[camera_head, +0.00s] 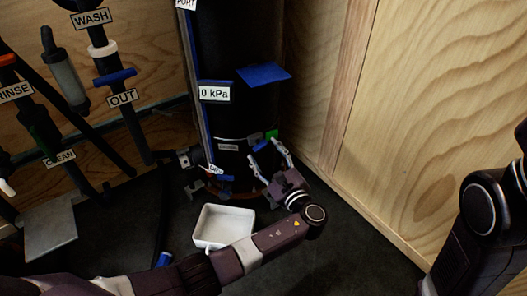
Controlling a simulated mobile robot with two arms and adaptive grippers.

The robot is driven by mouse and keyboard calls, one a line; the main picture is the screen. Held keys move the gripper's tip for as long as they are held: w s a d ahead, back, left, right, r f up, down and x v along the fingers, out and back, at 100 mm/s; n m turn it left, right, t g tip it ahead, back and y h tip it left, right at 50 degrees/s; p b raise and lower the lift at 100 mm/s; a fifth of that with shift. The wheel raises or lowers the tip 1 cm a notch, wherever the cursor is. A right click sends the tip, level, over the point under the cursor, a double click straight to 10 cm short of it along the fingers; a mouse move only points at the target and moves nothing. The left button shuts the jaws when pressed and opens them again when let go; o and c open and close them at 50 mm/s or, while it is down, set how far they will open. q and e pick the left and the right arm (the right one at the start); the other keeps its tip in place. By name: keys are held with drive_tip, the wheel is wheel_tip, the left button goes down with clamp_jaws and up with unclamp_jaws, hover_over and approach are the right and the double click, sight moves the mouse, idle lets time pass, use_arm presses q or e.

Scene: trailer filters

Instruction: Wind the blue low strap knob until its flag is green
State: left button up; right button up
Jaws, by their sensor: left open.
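The blue low strap knob (261,146) shows low on the front of the black cylinder (235,120). A small green flag (271,134) shows just above and to the right of it. My left gripper (264,151) is open, with one fingertip on each side of the blue knob. I cannot tell whether either finger touches it. My right arm (485,210) shows at the right edge, but its gripper is out of view.
A white tray (205,241) sits on the dark floor below the cylinder. Pipes and valves labelled WASH, OUT (122,97), RINSE and CLEAN fill the left. A wooden wall (420,120) bounds the right.

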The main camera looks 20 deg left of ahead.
use_arm(q)
drive_tip(key=v, duration=1)
drive_tip(key=shift+s+d, duration=0.2)
drive_tip(key=shift+s, duration=0.1)
